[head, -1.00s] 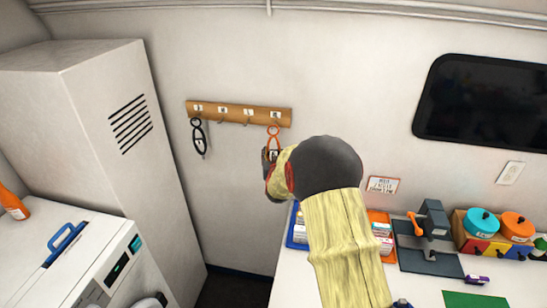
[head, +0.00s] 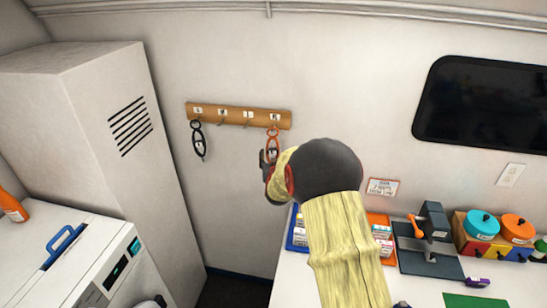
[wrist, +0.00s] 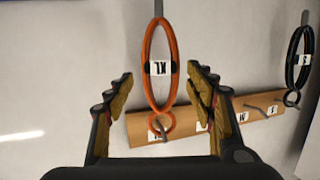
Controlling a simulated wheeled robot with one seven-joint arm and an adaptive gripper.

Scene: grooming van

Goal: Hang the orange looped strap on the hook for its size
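The orange looped strap (head: 273,148) hangs at the rightmost hook of the wooden hook board (head: 225,114). In the wrist view the strap (wrist: 147,65) shows a white tag reading XL, and its small ring (wrist: 171,122) is around the hook (wrist: 155,127). The ring partly covers the label behind it. My gripper (head: 268,163) is just below and beside the strap in the head view, partly hidden by my arm. In the wrist view my gripper (wrist: 160,84) is open, its fingers on either side of the strap with visible gaps.
A black looped strap (head: 198,140) hangs on the leftmost hook; the two middle hooks are empty. A tall cabinet (head: 95,130) stands left. The counter (head: 425,292) at right holds trays, a dark device (head: 437,225) and coloured containers.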

